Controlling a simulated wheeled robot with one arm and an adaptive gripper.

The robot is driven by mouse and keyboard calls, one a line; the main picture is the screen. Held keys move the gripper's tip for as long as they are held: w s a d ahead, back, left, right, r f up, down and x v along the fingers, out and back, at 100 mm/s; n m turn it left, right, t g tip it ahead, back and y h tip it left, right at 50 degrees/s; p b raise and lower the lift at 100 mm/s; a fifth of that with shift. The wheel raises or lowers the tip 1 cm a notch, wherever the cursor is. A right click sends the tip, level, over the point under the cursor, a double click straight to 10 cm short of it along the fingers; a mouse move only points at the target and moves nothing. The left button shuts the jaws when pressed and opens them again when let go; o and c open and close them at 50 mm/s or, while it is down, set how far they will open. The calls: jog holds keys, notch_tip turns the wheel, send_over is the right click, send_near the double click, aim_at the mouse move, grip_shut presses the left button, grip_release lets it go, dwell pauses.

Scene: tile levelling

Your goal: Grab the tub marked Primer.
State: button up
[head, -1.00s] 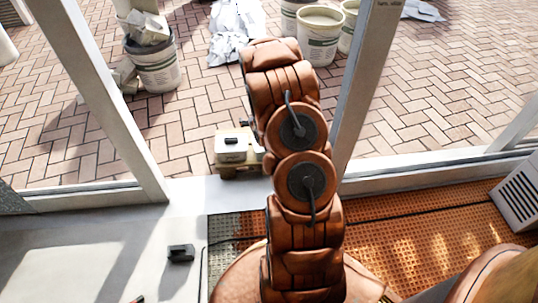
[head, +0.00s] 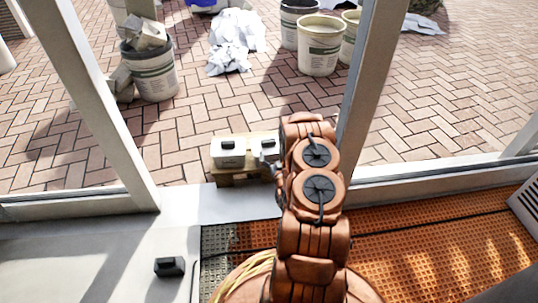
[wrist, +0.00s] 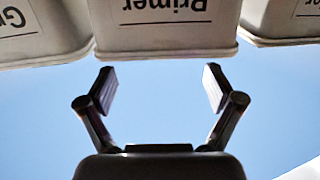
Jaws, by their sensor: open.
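In the wrist view, the tub marked Primer (wrist: 165,28) is a pale tub at the top middle, its lettering upside down and cut by the frame edge. My gripper (wrist: 158,82) is open and empty below it in the picture, fingers spread to either side of the tub's middle. A visible gap separates the fingertips from the tub's rim. In the head view, pale tubs with dark handles stand on a small wooden stand (head: 236,180). I cannot tell there which is Primer.
A tub marked "Gr..." (wrist: 38,30) sits close left of Primer, and another tub (wrist: 285,20) close right. Door posts (head: 370,90) frame the opening. Buckets (head: 320,48) and crumpled sheets (head: 236,40) lie farther out on the paving. A black box (head: 169,267) is at lower left.

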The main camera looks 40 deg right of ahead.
aim_at(269, 143)
jog(key=shift+a+b+x, duration=0.2)
jog(key=shift+b+x, duration=1.65)
jog(key=shift+x, duration=1.55)
jog(key=shift+w+r, duration=0.15)
jog(key=shift+r, duration=0.05)
grip_shut()
